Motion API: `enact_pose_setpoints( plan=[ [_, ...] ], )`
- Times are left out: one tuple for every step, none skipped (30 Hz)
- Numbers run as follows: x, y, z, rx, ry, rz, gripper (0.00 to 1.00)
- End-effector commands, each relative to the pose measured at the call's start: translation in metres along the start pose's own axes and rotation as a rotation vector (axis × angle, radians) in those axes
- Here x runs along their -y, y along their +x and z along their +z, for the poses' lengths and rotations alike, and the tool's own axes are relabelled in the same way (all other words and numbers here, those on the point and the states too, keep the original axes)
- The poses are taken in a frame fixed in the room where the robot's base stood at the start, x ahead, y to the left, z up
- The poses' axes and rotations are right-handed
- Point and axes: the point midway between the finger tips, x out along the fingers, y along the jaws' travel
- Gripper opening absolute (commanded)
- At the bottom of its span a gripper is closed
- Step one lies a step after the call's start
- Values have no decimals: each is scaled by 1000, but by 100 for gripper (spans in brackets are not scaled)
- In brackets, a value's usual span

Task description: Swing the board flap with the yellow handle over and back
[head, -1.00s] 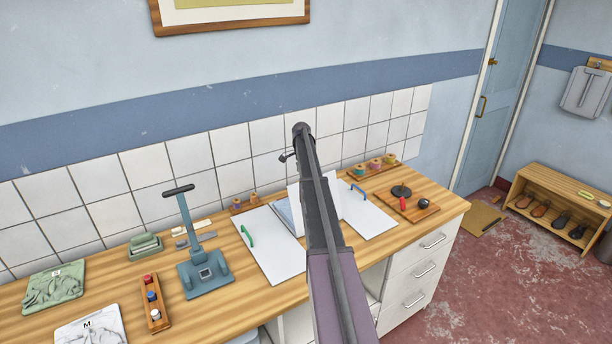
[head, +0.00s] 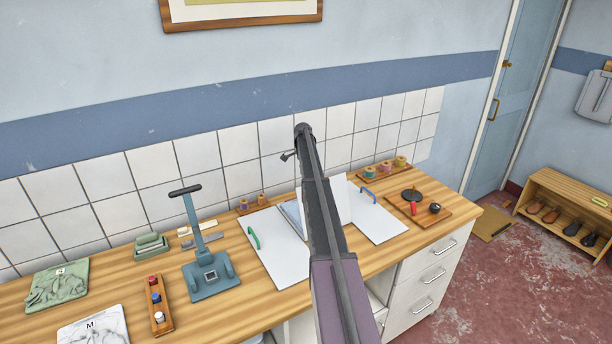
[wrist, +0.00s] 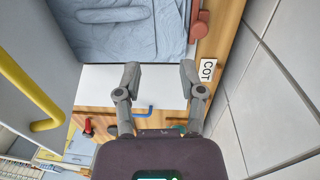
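The yellow handle (wrist: 30,95) shows at the left of the wrist view, on a pale grey board flap (wrist: 75,35) that appears to stand raised. In the head view a raised white flap (head: 341,198) shows partly behind my arm; its yellow handle is hidden. A folded blue cloth (wrist: 120,30) lies beside the flap. My gripper (wrist: 160,80) is open and empty, its fingers apart above the white board area, to the right of the yellow handle and not touching it.
A left board with a green handle (head: 254,238) and a right board with a blue handle (head: 368,194) lie flat on the wooden counter (head: 120,275). A blue press (head: 210,272) stands left. A spool rack (head: 384,170) and tiled wall (head: 270,140) are behind.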

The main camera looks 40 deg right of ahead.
Motion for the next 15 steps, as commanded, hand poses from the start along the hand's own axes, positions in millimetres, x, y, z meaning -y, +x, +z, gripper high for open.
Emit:
enact_pose_setpoints(
  plan=[
    [3, 0, 0, 0, 0, 1, 51],
    [4, 0, -1, 0, 0, 1, 51],
    [6, 0, -1, 0, 0, 1, 51],
    [8, 0, -1, 0, 0, 1, 51],
    [9, 0, -1, 0, 0, 1, 51],
    [11, 0, -1, 0, 0, 1, 51],
    [12, 0, -1, 0, 0, 1, 51],
    [14, 0, 0, 0, 0, 1, 51],
    [16, 0, 0, 0, 0, 1, 51],
    [17, 1, 0, 0, 0, 1, 51],
    [19, 1, 0, 0, 0, 1, 51],
    [21, 1, 0, 0, 0, 1, 51],
    [22, 1, 0, 0, 0, 1, 51],
    [24, 1, 0, 0, 0, 1, 51],
    [25, 1, 0, 0, 0, 1, 51]
  ],
)
